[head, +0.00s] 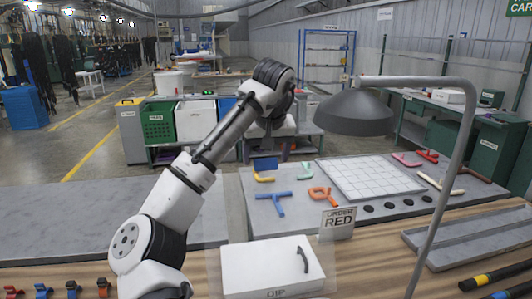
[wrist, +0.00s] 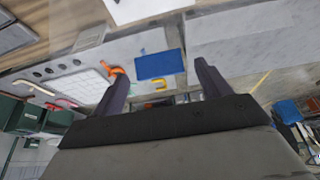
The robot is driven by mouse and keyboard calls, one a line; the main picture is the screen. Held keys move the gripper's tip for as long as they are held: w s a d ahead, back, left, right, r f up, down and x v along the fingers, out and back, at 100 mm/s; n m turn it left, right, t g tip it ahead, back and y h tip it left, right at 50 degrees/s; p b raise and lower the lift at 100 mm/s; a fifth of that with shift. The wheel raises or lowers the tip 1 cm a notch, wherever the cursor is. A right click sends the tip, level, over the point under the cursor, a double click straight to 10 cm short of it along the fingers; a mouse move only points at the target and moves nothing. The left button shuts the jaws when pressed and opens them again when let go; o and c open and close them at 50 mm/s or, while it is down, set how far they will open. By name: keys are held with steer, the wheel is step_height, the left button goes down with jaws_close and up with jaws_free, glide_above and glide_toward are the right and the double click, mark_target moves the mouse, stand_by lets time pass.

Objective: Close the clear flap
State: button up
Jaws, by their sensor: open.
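A white box (head: 262,270) marked DIP stands at the front of the bench in the head view, with a dark curved handle (head: 303,260) on its right. A faint see-through pane, seemingly the clear flap (head: 214,272), shows along the box's left side. Its outline is hard to make out, and I cannot tell its angle. My gripper (wrist: 162,78) is open and empty in the wrist view, with its two dark fingers well apart. In the head view my arm reaches up and forward, and the gripper end is beyond the box, apart from it.
A grey lamp (head: 355,112) on a bent pole stands right of my arm. A sign reading ORDER RED (head: 338,222) is behind the box. Coloured hose pieces and a white grid board (head: 368,178) lie on the grey table. The grey surface at left is clear.

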steer(key=shift+f, duration=0.25)
